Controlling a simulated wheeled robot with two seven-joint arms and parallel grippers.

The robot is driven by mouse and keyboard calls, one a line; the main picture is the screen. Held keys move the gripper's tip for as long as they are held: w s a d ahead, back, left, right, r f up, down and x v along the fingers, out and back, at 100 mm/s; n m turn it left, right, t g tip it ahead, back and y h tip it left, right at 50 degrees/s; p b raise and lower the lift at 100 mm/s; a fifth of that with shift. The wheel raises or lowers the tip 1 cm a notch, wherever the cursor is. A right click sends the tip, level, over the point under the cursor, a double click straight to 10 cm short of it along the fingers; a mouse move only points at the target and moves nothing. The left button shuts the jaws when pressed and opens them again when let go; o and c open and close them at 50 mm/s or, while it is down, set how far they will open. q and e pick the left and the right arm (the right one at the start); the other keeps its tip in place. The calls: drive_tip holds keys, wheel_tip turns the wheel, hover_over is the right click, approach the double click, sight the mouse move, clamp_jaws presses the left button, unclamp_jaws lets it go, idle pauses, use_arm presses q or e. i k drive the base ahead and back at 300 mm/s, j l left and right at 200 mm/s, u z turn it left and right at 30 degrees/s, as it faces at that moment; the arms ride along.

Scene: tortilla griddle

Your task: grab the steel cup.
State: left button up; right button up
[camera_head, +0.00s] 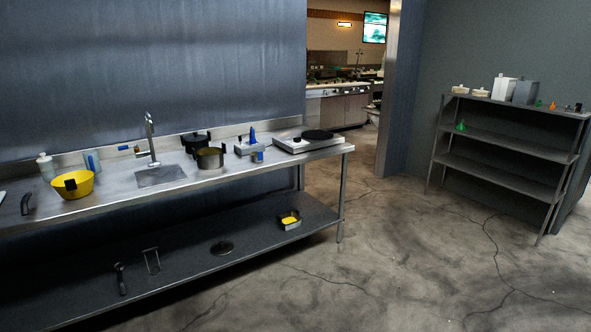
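I cannot clearly pick out a steel cup. A metallic round pot-like vessel (210,158) stands on the steel counter (115,184), right of the sink, with a dark part at its side. A small blue-and-grey item (257,157) sits near the counter's front edge, too small to identify. A grey metal-looking container (525,92) stands on top of the shelf rack at the right. Neither of my grippers is in view.
A yellow bowl (72,184), a black pot (195,142), a faucet (151,140) and a hot plate (294,146) occupy the counter. The lower shelf (185,258) holds several small items. The concrete floor (400,240) between counter and shelf rack (505,147) is clear.

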sight(257, 157)
drive_tip(key=i+l+z, duration=0.25)
drive_tip(key=i, duration=0.85)
drive_tip(key=i+l+z, duration=0.25)
drive_tip(key=i, duration=0.85)
drive_tip(key=j, duration=0.1)
